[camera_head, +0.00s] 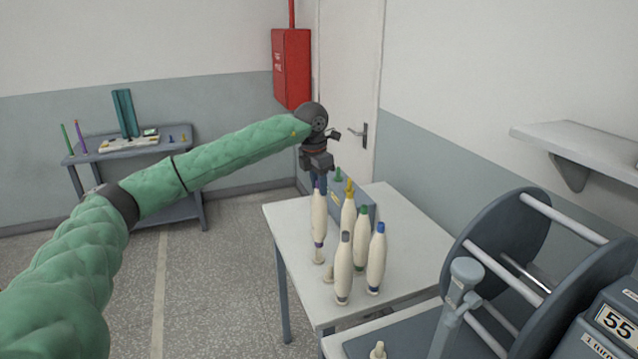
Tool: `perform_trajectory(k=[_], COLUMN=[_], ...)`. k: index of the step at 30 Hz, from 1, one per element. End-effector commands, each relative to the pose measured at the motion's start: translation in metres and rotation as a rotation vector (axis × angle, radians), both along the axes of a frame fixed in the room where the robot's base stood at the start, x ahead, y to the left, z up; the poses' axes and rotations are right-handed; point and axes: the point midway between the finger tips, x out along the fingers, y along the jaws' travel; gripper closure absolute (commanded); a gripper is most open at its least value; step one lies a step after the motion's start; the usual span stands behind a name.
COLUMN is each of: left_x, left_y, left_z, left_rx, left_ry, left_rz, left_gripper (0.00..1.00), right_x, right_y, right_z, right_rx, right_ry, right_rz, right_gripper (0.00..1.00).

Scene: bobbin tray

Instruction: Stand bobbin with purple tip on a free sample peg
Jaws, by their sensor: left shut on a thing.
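The bobbin with the purple tip (318,217) is cream, with a purple band near its lower end. It is upright at the left side of the white table. My left gripper (319,182) points down over it and is shut on its top end, partly hiding the tip. I cannot tell whether its foot rests on a peg or hangs just above. A small bare pale peg (328,273) shows just in front of it. My right gripper is not in view.
The white table (410,225) is clear at right. A big reel frame (505,235) stands front right.

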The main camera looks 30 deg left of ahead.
Motion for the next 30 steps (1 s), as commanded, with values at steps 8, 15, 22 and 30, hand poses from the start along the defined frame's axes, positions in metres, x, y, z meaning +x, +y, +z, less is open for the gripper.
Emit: perform_trajectory(k=[8,15,22,30], left_x=[0.0,0.0,0.0,0.0], left_y=[0.0,0.0,0.0,0.0], left_z=[0.0,-0.003,-0.009,-0.015], left_rx=[0.0,0.0,0.0,0.0], left_ry=[0.0,0.0,0.0,0.0], left_rz=[0.0,0.0,0.0,0.0], left_gripper=[1.0,1.0,1.0,1.0], right_x=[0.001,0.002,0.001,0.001], right_y=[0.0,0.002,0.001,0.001], right_z=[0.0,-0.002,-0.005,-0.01], right_rx=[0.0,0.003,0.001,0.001], right_ry=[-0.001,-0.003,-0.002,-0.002], right_rz=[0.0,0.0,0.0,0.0], right_gripper=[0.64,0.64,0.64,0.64])
